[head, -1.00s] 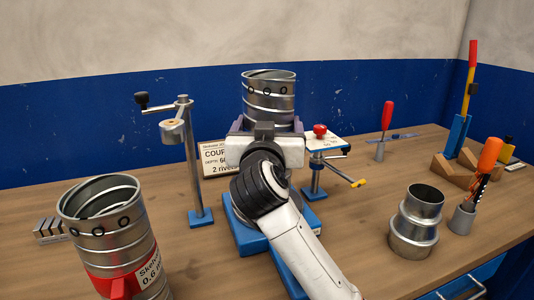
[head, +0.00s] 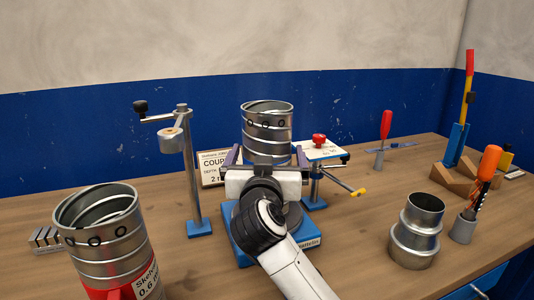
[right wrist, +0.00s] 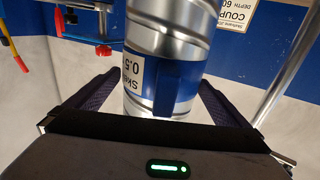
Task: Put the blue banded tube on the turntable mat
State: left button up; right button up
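The blue banded tube, a ribbed metal cylinder (head: 267,118), stands upright behind my right gripper (head: 266,160) in the head view. Its lower part is hidden there by the gripper. In the right wrist view, its blue band (right wrist: 178,88) and white label show between the two fingers (right wrist: 160,100), with a gap on each side. My right gripper is open around the tube. A turntable with a blue base (head: 248,248) is below the gripper; its mat is mostly hidden, so I cannot see the tube's contact with it. My left gripper is out of view.
A red-banded tube (head: 102,238) stands front left. A crank post (head: 191,180) is left of the turntable, and a small stand with a red knob (head: 319,139) is right of it. A metal reducer (head: 415,232) and an orange-handled tool (head: 488,165) stand on the right.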

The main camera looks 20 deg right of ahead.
jog(key=v, duration=1.2)
jog(key=shift+r, duration=0.15)
dwell(0.9)
